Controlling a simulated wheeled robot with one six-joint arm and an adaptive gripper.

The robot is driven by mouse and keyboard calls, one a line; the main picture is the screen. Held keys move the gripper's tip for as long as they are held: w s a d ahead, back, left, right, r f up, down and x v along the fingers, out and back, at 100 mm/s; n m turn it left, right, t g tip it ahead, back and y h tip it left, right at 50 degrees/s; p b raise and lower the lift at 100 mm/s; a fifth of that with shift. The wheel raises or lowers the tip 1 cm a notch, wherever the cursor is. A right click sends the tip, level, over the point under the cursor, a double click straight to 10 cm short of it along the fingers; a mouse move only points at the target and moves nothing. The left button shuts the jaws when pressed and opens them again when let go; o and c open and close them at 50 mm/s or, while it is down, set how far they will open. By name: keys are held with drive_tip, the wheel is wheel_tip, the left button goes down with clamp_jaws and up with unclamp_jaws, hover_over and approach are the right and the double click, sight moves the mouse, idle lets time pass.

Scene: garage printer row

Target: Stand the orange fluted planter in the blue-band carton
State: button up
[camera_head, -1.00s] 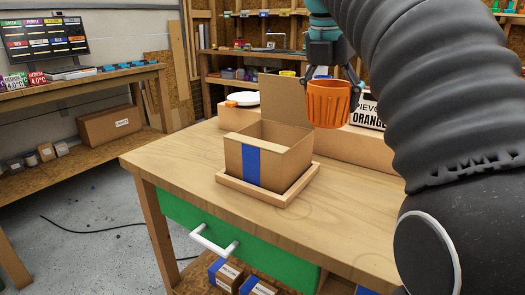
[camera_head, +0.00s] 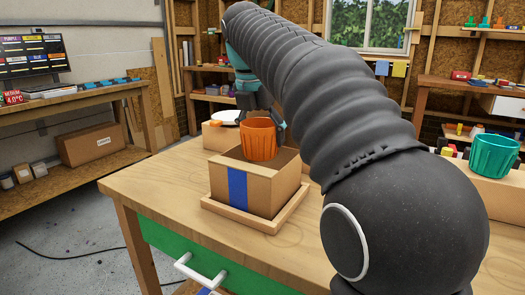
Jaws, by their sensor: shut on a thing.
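The orange fluted planter (camera_head: 258,141) is upright, held over the open top of the blue-band carton. Its lower edge shows just above the carton's near rim; I cannot tell whether it is partly below the rim. My gripper (camera_head: 261,121) is shut on the planter from above, fingers at its upper sides. The blue-band carton (camera_head: 263,191) is an open cardboard box with a blue stripe on its near face. It sits in a shallow wooden tray (camera_head: 237,215) on the workbench. The carton's inside is mostly hidden, and its raised flap is not clearly visible behind the planter and arm.
A teal fluted planter (camera_head: 494,155) stands on a cardboard box at the right. A white round item (camera_head: 226,116) lies on a box behind the carton. The wooden bench (camera_head: 150,190) is bare left of the tray. My arm covers much of the bench's right side.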

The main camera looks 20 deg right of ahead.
sight(263, 156)
drive_tip(key=shift+f+b, duration=0.3)
drive_tip(key=shift+f, duration=1.6)
drive_tip(key=shift+f, duration=0.1)
drive_tip(key=shift+f, duration=0.35)
drive_tip(key=shift+s+f, duration=0.1)
drive_tip(key=shift+f, duration=0.05)
